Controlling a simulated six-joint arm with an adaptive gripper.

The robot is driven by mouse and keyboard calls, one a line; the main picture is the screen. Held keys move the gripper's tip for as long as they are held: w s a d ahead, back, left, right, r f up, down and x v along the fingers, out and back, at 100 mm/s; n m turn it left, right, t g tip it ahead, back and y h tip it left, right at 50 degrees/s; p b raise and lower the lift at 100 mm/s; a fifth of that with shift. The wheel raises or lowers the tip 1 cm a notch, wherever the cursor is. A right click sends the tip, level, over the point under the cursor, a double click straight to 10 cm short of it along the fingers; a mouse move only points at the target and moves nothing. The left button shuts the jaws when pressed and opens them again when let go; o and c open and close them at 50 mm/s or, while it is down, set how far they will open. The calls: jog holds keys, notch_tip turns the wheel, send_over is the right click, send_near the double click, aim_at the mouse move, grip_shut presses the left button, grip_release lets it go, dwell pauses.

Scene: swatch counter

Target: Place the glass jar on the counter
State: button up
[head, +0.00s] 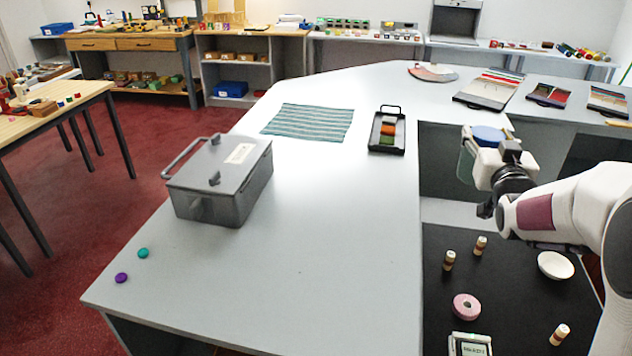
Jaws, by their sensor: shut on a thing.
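The glass jar (466,163) has clear greenish walls and a blue lid (488,136). My gripper (488,163) is at the right of the head view, shut on the jar and partly hiding it. The jar appears held in the air near the inner right edge of the counter, above the recess. The counter (300,270) is a broad light grey top that bends to the right at the back. Its front middle is bare.
A grey lidded box (225,185) stands at the counter's left. A striped cloth (310,121) and a black tray (372,139) lie farther back. A dark mat (500,270) holds small items.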

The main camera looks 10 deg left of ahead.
jog(key=s+a+n+g+y, duration=0.1)
jog(key=s+a+y, duration=0.15)
jog(key=a, duration=1.05)
jog(key=s+a+n+y, duration=0.2)
jog(key=s+a, duration=0.2)
jog(key=a, duration=0.8)
jog(key=s+a+n+g+y, duration=0.1)
jog(key=s+a+y, duration=0.15)
jog(key=a, duration=1.05)
jog(key=s+a+n+g+y, duration=0.3)
jog(key=s+a+n+y, duration=0.2)
jog(key=s+a, duration=1.9)
jog(key=shift+m, duration=0.3)
notch_tip(320, 180, down, 6)
jog(key=shift+w+r, duration=0.1)
jog(key=shift+r, duration=0.05)
notch_tip(320, 180, down, 6)
jog(key=shift+f, duration=0.2)
